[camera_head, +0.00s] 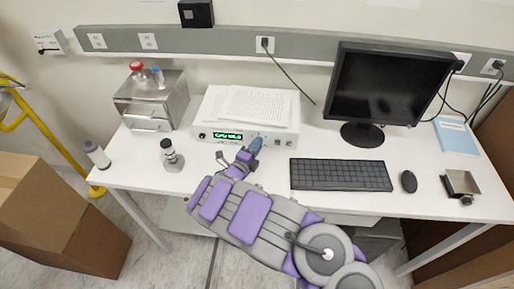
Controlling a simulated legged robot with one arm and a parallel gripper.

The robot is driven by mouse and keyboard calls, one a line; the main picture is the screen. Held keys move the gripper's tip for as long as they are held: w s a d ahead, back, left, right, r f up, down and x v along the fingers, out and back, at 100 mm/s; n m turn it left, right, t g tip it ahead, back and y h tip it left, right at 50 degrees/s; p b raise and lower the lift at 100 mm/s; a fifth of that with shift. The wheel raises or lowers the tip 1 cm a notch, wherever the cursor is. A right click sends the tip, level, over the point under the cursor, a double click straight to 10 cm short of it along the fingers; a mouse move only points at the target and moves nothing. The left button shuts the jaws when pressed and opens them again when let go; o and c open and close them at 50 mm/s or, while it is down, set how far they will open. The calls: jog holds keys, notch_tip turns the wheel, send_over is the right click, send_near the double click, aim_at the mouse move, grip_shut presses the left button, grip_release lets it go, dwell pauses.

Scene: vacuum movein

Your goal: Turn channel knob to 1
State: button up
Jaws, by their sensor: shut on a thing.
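The white instrument box (283,114) stands on the table, with a lit green display (228,136) at the left of its front panel and small knobs toward the right. My gripper (255,146) is at the front panel, just right of the display. It is shut on what appears to be the channel knob, which the gripper and its blue-grey fingers hide. The knob's pointer and its setting cannot be read from here. Another small knob (278,142) shows right of the gripper.
A keyboard (340,175) and mouse (408,181) lie right of my arm, with a monitor (388,85) behind. A small bottle (170,155) stands left. Papers (246,104) lie on the instrument. A metal box (151,101) stands at back left. Cardboard boxes (60,215) stand left of the table.

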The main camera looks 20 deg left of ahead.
jog(key=shift+s+a+f, duration=0.1)
jog(key=shift+s+a, duration=0.05)
jog(key=shift+a, duration=0.1)
jog(key=o, duration=1.1)
jog(key=shift+a+f, duration=0.1)
jog(key=shift+a, duration=0.15)
jog(key=shift+c, duration=0.2)
jog(key=shift+d, duration=0.25)
jog(key=shift+s, duration=0.15)
jog(key=s+a+p, duration=0.1)
jog(key=s, duration=0.4)
jog(key=s+a+p, duration=0.1)
jog(key=s, duration=0.4)
jog(key=s+a, duration=0.1)
jog(key=s, duration=0.5)
jog(key=shift+s+r+p, duration=0.1)
jog(key=shift+r+p, duration=0.1)
jog(key=shift+p, duration=0.2)
jog(key=shift+s, duration=0.25)
jog(key=shift+a, duration=0.1)
